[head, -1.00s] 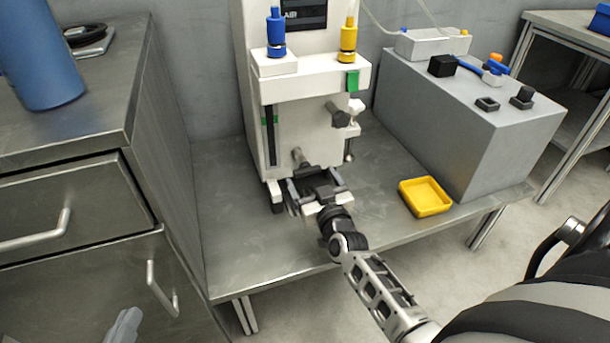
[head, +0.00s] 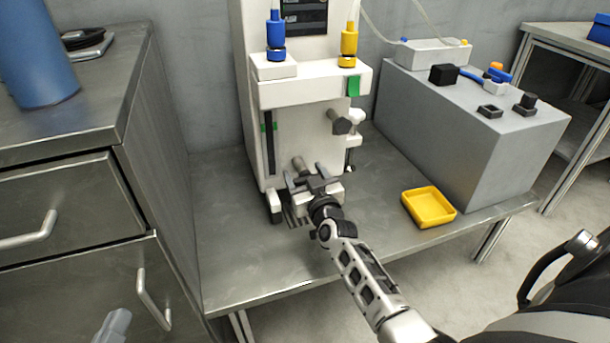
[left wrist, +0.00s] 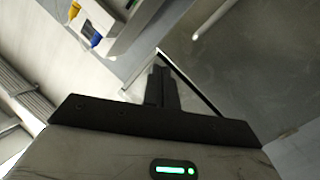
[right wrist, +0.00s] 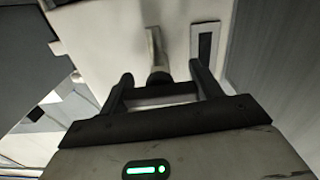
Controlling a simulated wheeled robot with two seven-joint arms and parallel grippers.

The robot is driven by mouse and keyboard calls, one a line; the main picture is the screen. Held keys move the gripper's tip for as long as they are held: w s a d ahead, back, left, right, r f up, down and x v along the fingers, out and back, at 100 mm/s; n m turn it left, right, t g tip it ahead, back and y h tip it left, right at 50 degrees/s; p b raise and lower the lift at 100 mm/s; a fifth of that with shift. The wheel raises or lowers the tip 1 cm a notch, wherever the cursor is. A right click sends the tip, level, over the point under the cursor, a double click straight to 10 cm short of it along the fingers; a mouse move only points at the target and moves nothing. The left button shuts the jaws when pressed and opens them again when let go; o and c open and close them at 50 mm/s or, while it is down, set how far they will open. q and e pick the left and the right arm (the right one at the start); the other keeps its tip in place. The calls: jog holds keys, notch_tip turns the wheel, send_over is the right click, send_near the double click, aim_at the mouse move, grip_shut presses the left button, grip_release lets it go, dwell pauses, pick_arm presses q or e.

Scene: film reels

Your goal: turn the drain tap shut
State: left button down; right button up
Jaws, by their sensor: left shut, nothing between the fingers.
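The drain tap (head: 299,165) is a grey stub low on the front of the white machine. In the right wrist view, the tap (right wrist: 157,50) shows as a long grey bar above a darker round end. My right gripper (head: 309,182) is just in front of it, and partly hides it. In the right wrist view, its fingers (right wrist: 160,82) are apart, with the tap's lower end between them in the picture; I cannot tell whether they touch. My left gripper (left wrist: 160,85) is shut and empty; only a piece of it (head: 115,326) shows at the lower left of the head view.
The white machine (head: 310,92) has a blue and a yellow fitting on top and a dark knob (head: 342,125) at its side. A yellow tray (head: 428,207) and a grey block (head: 470,140) stand to the right. A drawer cabinet (head: 60,200) is at left.

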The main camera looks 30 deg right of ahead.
jog(key=shift+m+p, duration=0.3)
jog(key=shift+m, duration=0.1)
jog(key=o, duration=1)
jog(key=shift+c, duration=0.2)
pick_arm(q)
jog(key=shift+f, duration=0.2)
pick_arm(e)
jog(key=shift+s, duration=0.1)
jog(key=shift+s, duration=0.2)
pick_arm(q)
jog(key=a+m+y+p, duration=0.1)
jog(key=p, duration=0.1)
jog(key=f+m+g+y+p, duration=0.1)
jog(key=p, duration=0.2)
jog(key=shift+s+a+f, duration=0.2)
jog(key=shift+a, duration=0.15)
pick_arm(e)
jog(key=v, duration=1.5)
jog(key=shift+s, duration=0.25)
